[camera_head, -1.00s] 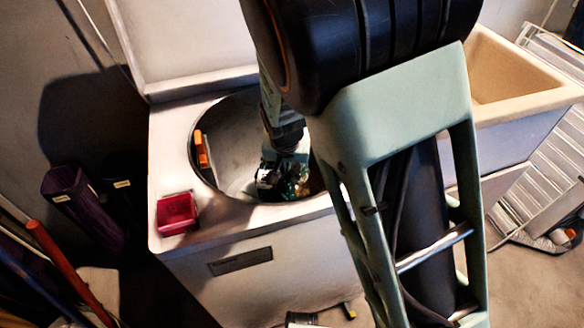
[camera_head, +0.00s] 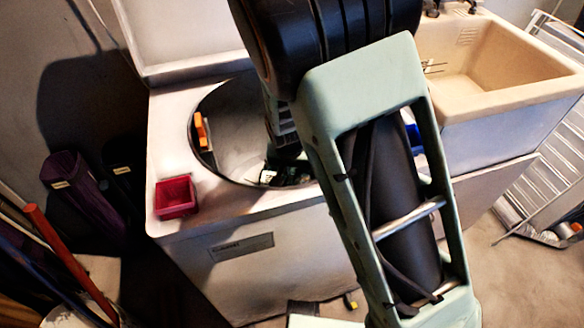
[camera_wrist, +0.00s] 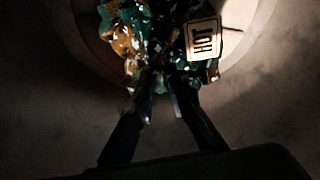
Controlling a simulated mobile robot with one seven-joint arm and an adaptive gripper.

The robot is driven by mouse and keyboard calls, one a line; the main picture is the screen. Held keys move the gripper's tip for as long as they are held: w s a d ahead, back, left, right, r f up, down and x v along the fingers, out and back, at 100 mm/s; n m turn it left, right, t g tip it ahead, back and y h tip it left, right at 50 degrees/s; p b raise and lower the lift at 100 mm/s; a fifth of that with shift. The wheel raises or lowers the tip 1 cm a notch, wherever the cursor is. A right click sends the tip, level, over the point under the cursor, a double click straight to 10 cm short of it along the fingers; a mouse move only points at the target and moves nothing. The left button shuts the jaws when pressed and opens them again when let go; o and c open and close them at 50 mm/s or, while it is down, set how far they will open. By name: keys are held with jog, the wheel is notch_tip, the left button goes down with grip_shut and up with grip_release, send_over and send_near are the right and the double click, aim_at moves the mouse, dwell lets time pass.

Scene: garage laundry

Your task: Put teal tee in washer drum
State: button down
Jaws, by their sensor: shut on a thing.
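My gripper (camera_wrist: 162,108) is shut on a crumpled teal cloth, the teal tee (camera_wrist: 150,18), which has tan patches and a white tag reading "HOT" (camera_wrist: 204,40). In the head view my arm reaches down into the round opening of the white top-loading washer, and the washer drum (camera_head: 238,140) shows as a pale grey hollow around it. Only a little of the dark teal cloth (camera_head: 290,176) shows low in the opening, near its front rim. The fingers are mostly hidden there by the arm and rim. The wrist view is dark.
A small red open box (camera_head: 175,197) sits on the washer top, left of the opening. An orange object (camera_head: 201,132) is at the opening's left inner edge. The raised lid (camera_head: 190,35) stands behind. A beige sink (camera_head: 500,70) is to the right.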

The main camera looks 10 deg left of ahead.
jog(key=shift+f, duration=0.3)
jog(key=c, duration=1.9)
grip_release()
jog(key=shift+r, duration=0.55)
jog(key=p+v, duration=0.5)
jog(key=v, duration=0.7)
jog(key=shift+r, duration=0.1)
